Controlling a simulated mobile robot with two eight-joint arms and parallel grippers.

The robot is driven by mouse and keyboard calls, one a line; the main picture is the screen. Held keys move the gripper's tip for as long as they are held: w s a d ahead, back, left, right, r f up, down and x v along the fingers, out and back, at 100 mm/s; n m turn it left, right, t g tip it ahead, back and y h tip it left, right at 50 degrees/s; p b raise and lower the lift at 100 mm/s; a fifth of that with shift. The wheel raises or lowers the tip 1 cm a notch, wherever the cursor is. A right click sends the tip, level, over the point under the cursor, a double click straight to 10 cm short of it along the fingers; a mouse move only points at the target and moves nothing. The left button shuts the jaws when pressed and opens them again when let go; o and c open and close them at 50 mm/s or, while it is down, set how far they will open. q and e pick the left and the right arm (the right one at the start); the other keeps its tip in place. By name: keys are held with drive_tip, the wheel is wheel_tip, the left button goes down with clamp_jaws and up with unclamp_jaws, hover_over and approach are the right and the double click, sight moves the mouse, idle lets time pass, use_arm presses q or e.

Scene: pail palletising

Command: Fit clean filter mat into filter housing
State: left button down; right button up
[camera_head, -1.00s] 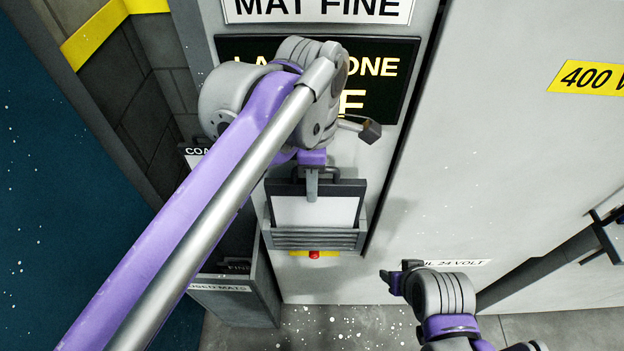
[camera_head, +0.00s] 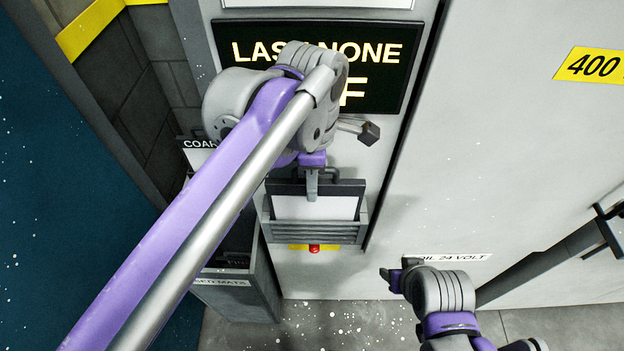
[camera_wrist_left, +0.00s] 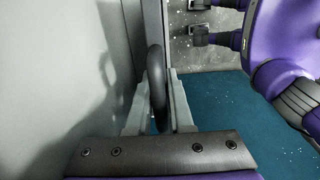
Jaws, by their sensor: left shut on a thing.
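The filter mat (camera_head: 318,208) is a white panel in a dark frame with a handle on top. My left gripper (camera_head: 312,188) is shut on that handle. In the left wrist view the dark handle (camera_wrist_left: 157,85) stands between the two grey fingers. The mat is upright, its lower part hidden behind the grey louvred front of the filter housing (camera_head: 315,232); whether it touches the bottom cannot be seen. My right gripper (camera_head: 398,273) is low and right of the housing, its fingers apart and empty.
A red button (camera_head: 314,249) on a yellow plate sits below the housing. A lit dark sign (camera_head: 385,75) hangs above. A used-mats bin (camera_head: 232,292) stands lower left, with a COARSE-labelled slot (camera_head: 197,143) behind my left arm. A dark bar crosses the right cabinet.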

use_arm(q)
drive_tip(key=shift+f+b, duration=0.7)
drive_tip(key=shift+f, duration=0.8)
drive_tip(key=c, duration=0.7)
unclamp_jaws()
wheel_tip(320, 180, up, 11)
drive_tip(key=shift+f+p, duration=0.1)
drive_tip(key=shift+p, duration=0.55)
